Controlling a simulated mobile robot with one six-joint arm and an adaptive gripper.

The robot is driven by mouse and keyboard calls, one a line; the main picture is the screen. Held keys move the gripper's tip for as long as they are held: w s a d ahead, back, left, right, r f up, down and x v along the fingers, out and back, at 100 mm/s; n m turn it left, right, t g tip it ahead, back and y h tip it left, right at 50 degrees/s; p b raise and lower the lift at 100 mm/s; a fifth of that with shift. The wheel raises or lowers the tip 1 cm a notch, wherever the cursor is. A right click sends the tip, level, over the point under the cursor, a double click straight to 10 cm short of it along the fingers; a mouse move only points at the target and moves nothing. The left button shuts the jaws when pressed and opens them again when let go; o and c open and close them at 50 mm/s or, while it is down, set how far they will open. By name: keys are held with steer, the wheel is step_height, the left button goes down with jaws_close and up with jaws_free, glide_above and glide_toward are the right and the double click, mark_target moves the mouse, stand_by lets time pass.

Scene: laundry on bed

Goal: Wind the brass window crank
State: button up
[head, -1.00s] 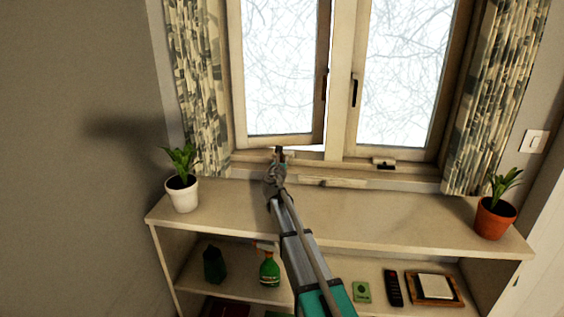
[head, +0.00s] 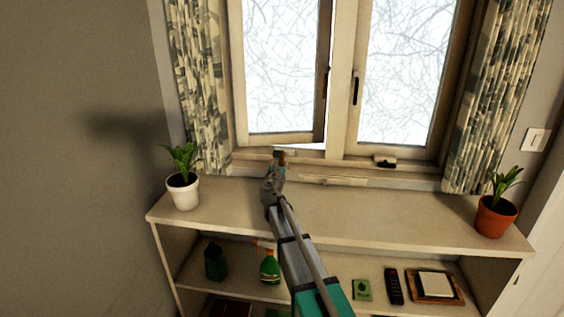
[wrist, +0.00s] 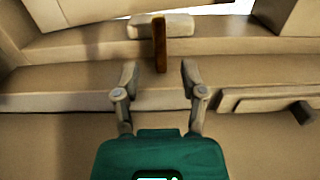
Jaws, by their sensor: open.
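The brass window crank (wrist: 160,45) shows in the wrist view as a brown-gold upright bar in front of a pale housing (wrist: 172,25) on the window frame. In the head view the crank (head: 282,158) is small and partly hidden by my gripper (head: 277,170). My gripper (wrist: 159,78) is open and empty, its two fingertips apart on either side of the crank's line. The bar's lower end lies just beyond and between the tips, with no clear contact. The left window sash (head: 283,140) stands ajar, with a bright gap at its lower right.
A shelf unit (head: 370,225) stands below the window, its top mostly clear. A white-potted plant (head: 183,192) is at left, an orange-potted one (head: 494,217) at right. Another dark fitting (head: 386,162) sits under the right sash. Curtains (head: 200,80) hang at the sides.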

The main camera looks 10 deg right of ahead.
steer(key=v, duration=0.7)
steer(key=shift+w+r, duration=0.1)
